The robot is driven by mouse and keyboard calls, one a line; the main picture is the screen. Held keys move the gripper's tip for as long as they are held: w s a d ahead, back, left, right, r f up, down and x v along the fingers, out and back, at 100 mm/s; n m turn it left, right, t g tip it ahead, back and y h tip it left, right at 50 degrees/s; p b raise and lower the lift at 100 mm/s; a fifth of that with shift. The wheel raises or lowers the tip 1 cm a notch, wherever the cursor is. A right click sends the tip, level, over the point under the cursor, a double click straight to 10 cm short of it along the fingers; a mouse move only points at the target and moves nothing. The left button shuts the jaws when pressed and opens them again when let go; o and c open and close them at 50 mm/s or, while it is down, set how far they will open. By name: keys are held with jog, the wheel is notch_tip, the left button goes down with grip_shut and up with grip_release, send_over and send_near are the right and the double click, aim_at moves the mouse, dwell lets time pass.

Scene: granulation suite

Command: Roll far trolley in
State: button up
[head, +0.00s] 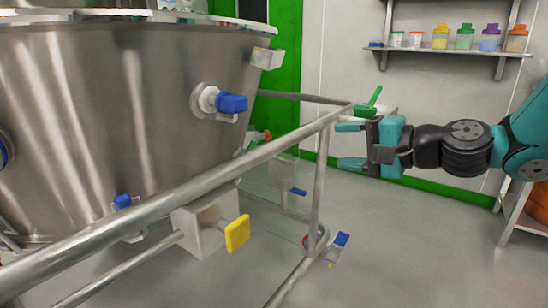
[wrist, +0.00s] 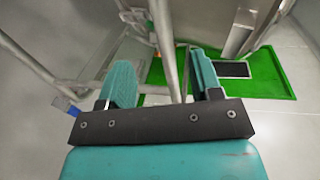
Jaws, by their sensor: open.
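A trolley with a grey tubular frame (head: 180,193) carries a large steel bowl (head: 90,110) and fills the left and middle of the head view. Its top rail runs up to a corner beside my gripper (head: 350,146). My gripper is open, with one teal finger above the other, just right of the frame's upright tube (head: 319,180). In the wrist view, a grey tube (wrist: 165,45) passes between the two open fingers of my gripper (wrist: 162,78). I cannot tell whether it lies within their reach or touches them.
A yellow pedal (head: 237,233) and a blue-handled valve (head: 224,102) stick out from the trolley and bowl. A wall shelf (head: 450,52) holds several coloured jars. A rack stands at the right edge. Grey floor (head: 420,250) is open right of the trolley.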

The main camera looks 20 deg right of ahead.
aim_at(274, 143)
jog(key=p+x, duration=1.3)
jog(key=x, duration=0.3)
jog(key=shift+w+a+p, duration=0.3)
jog(key=shift+p, duration=0.1)
grip_shut()
